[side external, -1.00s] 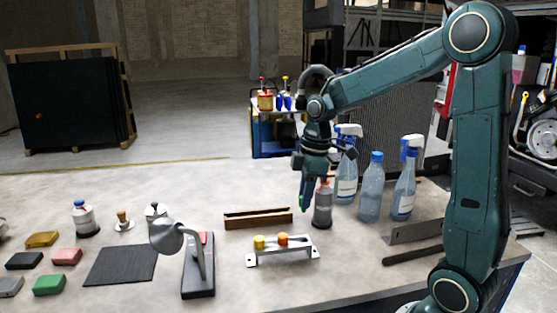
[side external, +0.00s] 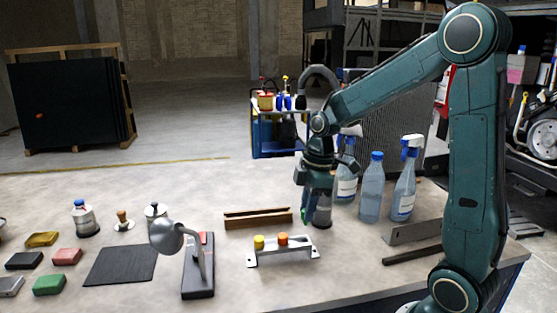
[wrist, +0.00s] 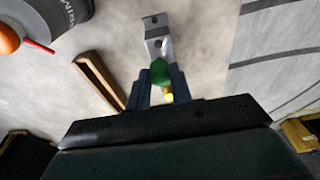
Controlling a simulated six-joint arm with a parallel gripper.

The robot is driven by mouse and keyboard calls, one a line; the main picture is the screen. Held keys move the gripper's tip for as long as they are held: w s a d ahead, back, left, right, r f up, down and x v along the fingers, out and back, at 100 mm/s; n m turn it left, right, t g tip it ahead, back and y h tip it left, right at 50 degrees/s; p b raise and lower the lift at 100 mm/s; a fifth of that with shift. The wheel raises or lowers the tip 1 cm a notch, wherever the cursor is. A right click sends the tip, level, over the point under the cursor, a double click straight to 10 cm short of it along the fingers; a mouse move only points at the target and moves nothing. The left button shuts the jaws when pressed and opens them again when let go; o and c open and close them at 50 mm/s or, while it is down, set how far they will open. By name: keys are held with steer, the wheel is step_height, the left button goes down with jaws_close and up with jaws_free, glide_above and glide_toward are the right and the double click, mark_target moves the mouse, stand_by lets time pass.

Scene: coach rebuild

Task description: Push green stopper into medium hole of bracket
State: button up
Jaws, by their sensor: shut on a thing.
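My gripper (wrist: 157,82) is shut on the green stopper (wrist: 160,72), which shows between the fingers in the wrist view. The metal bracket (side external: 303,249) stands on the table in the side view, with a yellow stopper (side external: 259,242) and an orange stopper (side external: 282,239) seated in its top. In that view my gripper (side external: 308,220) is low, by the bracket's right end. In the wrist view the bracket (wrist: 164,28) extends beyond the green stopper, which hides part of it. The yellow stopper (wrist: 168,97) shows just below the green one. I cannot tell whether the green stopper touches the bracket.
Clear bottles (side external: 371,190) stand to the right. A brown wooden channel (side external: 257,218) lies behind the bracket, and a grey lamp (side external: 197,265) stands left of it. Table in front of the bracket is clear.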

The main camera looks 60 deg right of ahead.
steer(key=shift+f, duration=2.1)
steer(key=shift+f, duration=0.75)
stand_by(1.6)
steer(key=o, duration=1)
steer(key=shift+o, duration=0.5)
steer(key=o, duration=0.4)
steer(key=shift+r, duration=0.1)
steer(key=shift+r, duration=2.9)
